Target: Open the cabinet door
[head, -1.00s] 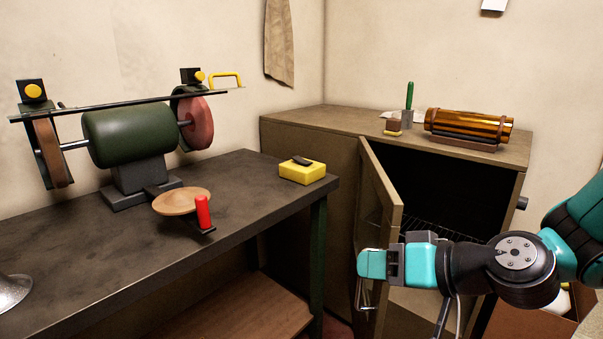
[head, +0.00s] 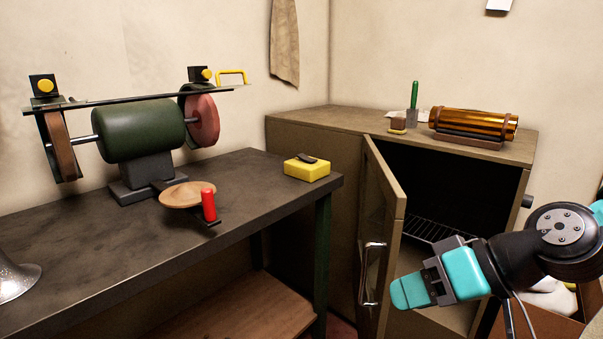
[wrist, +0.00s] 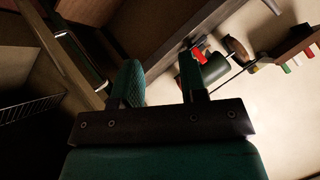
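The cabinet (head: 310,165) stands in the corner, and its door (head: 385,215) is swung wide open toward the viewer, showing the dark interior. The door's silver bar handle (head: 364,275) is on the face turned left; it also shows in the wrist view (wrist: 82,58). My gripper (head: 402,293) is in front of the opening, to the right of the handle and apart from it in the picture. In the wrist view my gripper (wrist: 162,80) has its two fingers spread with nothing between them.
A dark workbench (head: 110,255) with a green grinder (head: 140,130) and a yellow box (head: 307,170) lies left of the door. A wire rack (head: 440,231) is inside the cabinet. An amber cylinder (head: 470,122) rests on top. A box (head: 545,315) stands at lower right.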

